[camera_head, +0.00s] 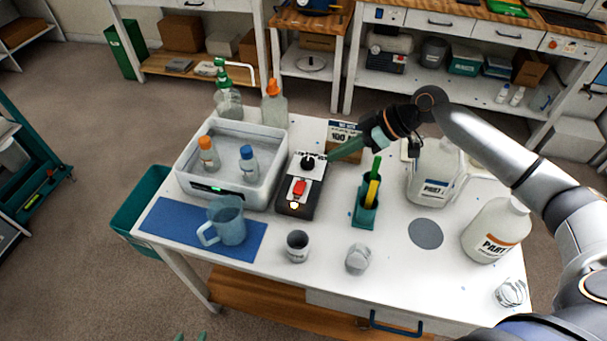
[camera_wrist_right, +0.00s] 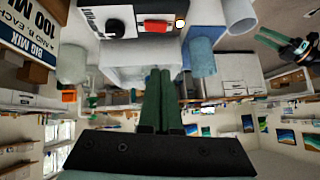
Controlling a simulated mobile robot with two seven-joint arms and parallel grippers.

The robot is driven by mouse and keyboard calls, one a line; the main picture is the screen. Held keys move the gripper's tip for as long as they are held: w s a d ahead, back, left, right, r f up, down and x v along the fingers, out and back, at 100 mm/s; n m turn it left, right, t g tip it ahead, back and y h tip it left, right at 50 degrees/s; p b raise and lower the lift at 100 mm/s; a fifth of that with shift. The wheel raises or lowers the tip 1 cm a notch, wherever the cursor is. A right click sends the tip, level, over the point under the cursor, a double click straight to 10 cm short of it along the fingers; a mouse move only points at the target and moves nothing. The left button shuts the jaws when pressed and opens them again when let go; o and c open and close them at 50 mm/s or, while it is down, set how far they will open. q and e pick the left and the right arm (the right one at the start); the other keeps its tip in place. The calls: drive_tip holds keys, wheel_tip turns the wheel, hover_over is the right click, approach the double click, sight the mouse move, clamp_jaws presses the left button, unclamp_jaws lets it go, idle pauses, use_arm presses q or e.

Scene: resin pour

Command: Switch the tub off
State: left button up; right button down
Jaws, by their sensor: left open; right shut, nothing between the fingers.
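The white tub (camera_head: 185,160) stands at the back left of the table, with a small lit green display on its front. A control box (camera_head: 312,200) stands right against or just beside it, with a black knob (camera_head: 308,163), a red switch (camera_head: 299,187) and a glowing amber light (camera_head: 294,205). The box also shows in the right wrist view (camera_wrist_right: 140,5). My right gripper (camera_head: 332,158) is shut and empty, its tips close to the knob's right; contact cannot be told.
An orange-capped bottle (camera_head: 208,154) and a blue-capped bottle (camera_head: 248,165) stand in the tub. A blue jug (camera_head: 228,222) stands on a blue mat (camera_head: 165,220). A dark cup (camera_head: 297,246) and a green holder (camera_head: 364,210) stand near the box.

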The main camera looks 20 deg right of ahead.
drive_tip(key=shift+d+f, duration=0.1)
drive_tip(key=shift+d, duration=0.05)
drive_tip(key=b, duration=0.5)
approach(294, 189)
drive_tip(key=w+a, duration=0.2)
drive_tip(key=a, duration=0.1)
drive_tip(key=shift+f, duration=0.15)
drive_tip(key=shift+a+f+b, duration=0.25)
drive_tip(key=shift+f+b, duration=0.35)
drive_tip(key=shift+f, duration=0.6)
drive_tip(key=shift+s+f+b, duration=0.1)
drive_tip(key=shift+f+b, duration=0.35)
drive_tip(key=shift+f, duration=0.3)
